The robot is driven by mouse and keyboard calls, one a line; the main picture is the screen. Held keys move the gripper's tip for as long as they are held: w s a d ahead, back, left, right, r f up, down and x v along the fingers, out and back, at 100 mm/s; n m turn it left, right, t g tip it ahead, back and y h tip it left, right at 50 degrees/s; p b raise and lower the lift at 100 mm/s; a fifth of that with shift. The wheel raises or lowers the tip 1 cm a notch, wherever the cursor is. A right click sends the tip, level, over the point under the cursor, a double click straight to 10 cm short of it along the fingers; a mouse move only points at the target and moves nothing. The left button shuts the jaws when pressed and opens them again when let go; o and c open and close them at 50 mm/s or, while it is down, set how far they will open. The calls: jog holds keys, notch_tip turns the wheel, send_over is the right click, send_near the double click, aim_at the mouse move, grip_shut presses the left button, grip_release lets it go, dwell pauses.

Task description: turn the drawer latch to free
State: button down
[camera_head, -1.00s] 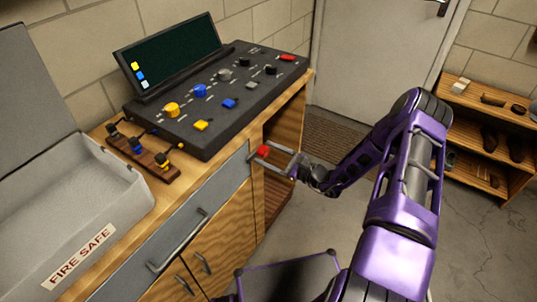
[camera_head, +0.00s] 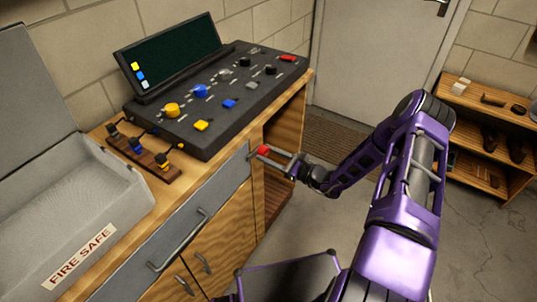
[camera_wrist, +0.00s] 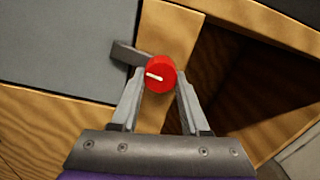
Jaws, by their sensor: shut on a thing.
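The drawer latch has a round red knob (camera_head: 263,150) on the wooden post just right of the grey drawer front (camera_head: 190,220). In the wrist view the red knob (camera_wrist: 160,73) has a white mark pointing left and slightly up. A dark grey latch bar (camera_wrist: 127,54) reaches left from behind the knob and overlaps the edge of the drawer front. My gripper (camera_head: 272,156) is shut on the knob, one finger on each side; its fingers (camera_wrist: 160,88) also show in the wrist view. The drawer appears closed.
A black control panel (camera_head: 215,105) with knobs stands on the wooden cabinet above. A grey open box (camera_head: 80,215) marked FIRE SAFE sits at the left. An open cabinet bay (camera_head: 283,140) lies right of the latch. The floor (camera_head: 330,215) below my arm shows free room.

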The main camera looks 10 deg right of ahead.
jog(key=m, duration=0.4)
jog(key=shift+s+m, duration=0.1)
jog(key=shift+m, duration=0.2)
jog(key=m+p, duration=0.1)
jog(key=m, duration=0.2)
jog(key=shift+a+m, duration=0.15)
jog(key=shift+m, duration=0.15)
jog(key=m, duration=0.4)
jog(key=shift+s+r, duration=0.1)
jog(key=shift+m+p, duration=0.45)
jog(key=shift+m, duration=1.75)
jog(key=shift+c, duration=2)
grip_release()
